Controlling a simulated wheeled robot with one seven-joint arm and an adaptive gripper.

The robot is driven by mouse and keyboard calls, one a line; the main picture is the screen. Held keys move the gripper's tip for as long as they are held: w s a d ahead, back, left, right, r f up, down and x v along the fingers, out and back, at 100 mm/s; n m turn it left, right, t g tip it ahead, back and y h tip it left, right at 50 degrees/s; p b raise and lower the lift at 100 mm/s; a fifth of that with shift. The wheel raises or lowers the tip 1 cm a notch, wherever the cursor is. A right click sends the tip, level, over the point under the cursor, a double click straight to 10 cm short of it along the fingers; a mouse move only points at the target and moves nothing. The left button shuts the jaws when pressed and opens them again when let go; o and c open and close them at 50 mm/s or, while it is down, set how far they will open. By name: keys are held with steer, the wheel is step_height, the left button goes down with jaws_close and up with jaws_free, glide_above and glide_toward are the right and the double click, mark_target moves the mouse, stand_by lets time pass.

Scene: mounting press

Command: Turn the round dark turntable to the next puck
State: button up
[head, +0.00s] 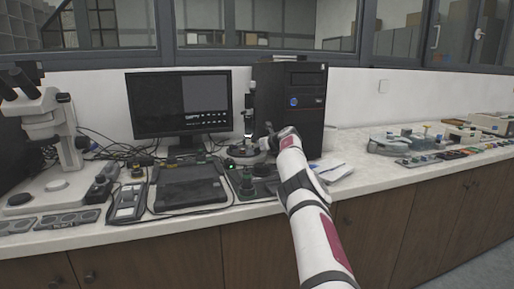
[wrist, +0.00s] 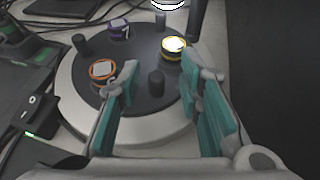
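The round dark turntable (wrist: 128,62) has a pale base ring (wrist: 68,100) and fills the middle of the wrist view. On it sit an orange-ringed puck (wrist: 103,71), a purple-ringed puck (wrist: 119,28) and a brightly lit yellow-ringed puck (wrist: 173,47). Short dark pegs stand up from it; one peg (wrist: 156,83) shows between my fingers, with a gap on both sides. My gripper (wrist: 162,82) is open, its teal pads apart and holding nothing. In the head view my gripper (head: 272,141) is over the turntable's right side and hides part of its base (head: 243,152).
A black post (wrist: 197,18) rises behind the turntable. A computer tower (head: 291,105) stands close behind my gripper, and a monitor (head: 181,104) is to the left. A switch box (wrist: 35,108) and cables crowd the left side. White papers (head: 331,171) lie to the right.

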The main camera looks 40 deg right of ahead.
steer(key=shift+s+r, duration=0.1)
steer(key=shift+s+d+r, duration=0.2)
steer(key=shift+s+r, duration=0.15)
steer(key=shift+s, duration=0.15)
steer(key=shift+s+a+r, duration=0.15)
steer(key=shift+s+a, duration=0.1)
steer(key=shift+s, duration=0.5)
steer(key=v, duration=0.9)
steer(key=shift+a, duration=0.1)
